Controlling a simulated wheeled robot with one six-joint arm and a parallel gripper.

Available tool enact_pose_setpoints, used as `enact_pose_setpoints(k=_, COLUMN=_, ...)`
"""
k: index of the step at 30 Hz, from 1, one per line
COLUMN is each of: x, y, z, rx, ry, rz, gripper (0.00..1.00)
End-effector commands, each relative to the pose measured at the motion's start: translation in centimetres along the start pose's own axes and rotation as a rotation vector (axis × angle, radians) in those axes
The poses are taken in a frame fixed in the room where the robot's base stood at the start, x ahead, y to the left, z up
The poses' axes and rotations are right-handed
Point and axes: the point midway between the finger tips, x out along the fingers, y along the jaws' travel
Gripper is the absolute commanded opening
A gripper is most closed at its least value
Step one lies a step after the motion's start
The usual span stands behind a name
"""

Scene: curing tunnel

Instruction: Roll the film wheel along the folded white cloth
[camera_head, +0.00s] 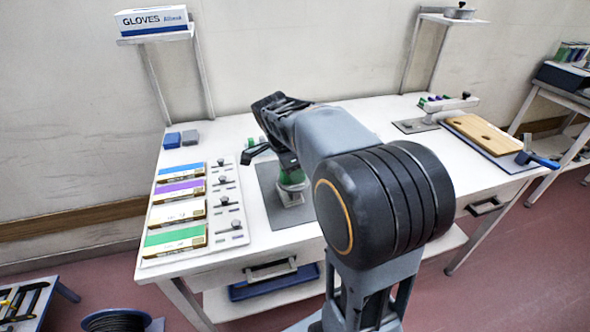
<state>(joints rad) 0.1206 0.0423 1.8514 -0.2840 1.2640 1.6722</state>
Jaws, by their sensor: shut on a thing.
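My gripper (287,162) is black and points down over the grey mat (268,190) on the white table. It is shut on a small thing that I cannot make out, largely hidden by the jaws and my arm. I cannot tell whether the gripper touches the green part. I cannot pick out the film wheel with certainty. No folded white cloth shows clearly.
Blue, purple, white and green panels (180,190) lie left of a pale rack (228,205) with several black knobs. Blue and grey blocks (182,139) lie behind. A glove box (152,20) stands on a shelf. A wooden board (483,133) lies right. The table's middle is partly hidden.

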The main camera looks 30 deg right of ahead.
Motion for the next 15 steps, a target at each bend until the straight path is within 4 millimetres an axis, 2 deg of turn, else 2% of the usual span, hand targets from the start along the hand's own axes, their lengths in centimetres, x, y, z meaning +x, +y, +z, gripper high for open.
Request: enact_pose_setpoints(k=15, x=-3.2, y=0.0, z=-0.9, rx=0.000, ry=0.000, rz=-0.002, gripper=0.01)
